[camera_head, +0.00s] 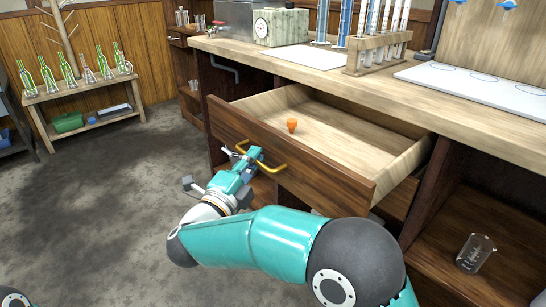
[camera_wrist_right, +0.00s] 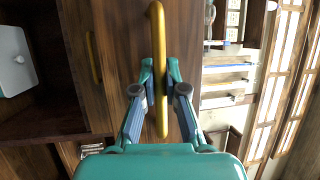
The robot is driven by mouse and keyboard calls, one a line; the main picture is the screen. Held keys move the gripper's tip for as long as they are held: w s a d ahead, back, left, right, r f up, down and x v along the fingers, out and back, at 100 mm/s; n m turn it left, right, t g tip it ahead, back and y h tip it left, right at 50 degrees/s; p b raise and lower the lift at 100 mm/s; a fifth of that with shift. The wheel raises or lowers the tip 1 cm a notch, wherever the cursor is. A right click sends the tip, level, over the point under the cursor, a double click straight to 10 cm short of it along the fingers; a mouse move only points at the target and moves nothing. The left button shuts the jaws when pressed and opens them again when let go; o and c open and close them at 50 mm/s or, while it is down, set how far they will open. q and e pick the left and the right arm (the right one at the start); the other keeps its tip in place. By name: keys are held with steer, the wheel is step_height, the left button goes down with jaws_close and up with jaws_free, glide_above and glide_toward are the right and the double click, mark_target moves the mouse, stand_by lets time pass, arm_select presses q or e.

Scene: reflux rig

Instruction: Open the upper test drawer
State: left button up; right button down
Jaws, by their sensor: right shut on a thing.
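The upper test drawer (camera_head: 300,158) is pulled well out from under the wooden workbench, and its pale inside shows. A small orange object (camera_head: 292,125) lies inside it near the front. My right gripper (camera_head: 255,155) is at the drawer's front and is shut on the brass handle (camera_head: 275,168). In the right wrist view the handle (camera_wrist_right: 157,40) runs between the two fingers (camera_wrist_right: 160,88). My left gripper is not in view; only a small bit of arm shows at the bottom left corner.
The bench top (camera_head: 360,85) carries a test tube rack (camera_head: 377,50) and a white tray (camera_head: 478,88). A glass beaker (camera_head: 475,253) stands in the open compartment at the lower right. A low shelf with glassware (camera_head: 85,88) stands at the far left. The grey floor between is clear.

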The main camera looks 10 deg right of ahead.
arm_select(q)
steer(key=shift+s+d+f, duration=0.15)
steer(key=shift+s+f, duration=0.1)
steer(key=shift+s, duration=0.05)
arm_select(e)
steer(key=shift+s+a+f, duration=0.15)
steer(key=shift+s+a, duration=0.3)
steer(key=shift+a, duration=0.4)
steer(key=shift+s+a+f, duration=0.15)
steer(key=shift+s+a, duration=0.3)
steer(key=shift+a, duration=0.35)
steer(key=c, duration=1.2)
jaws_free()
steer(key=shift+r, duration=0.15)
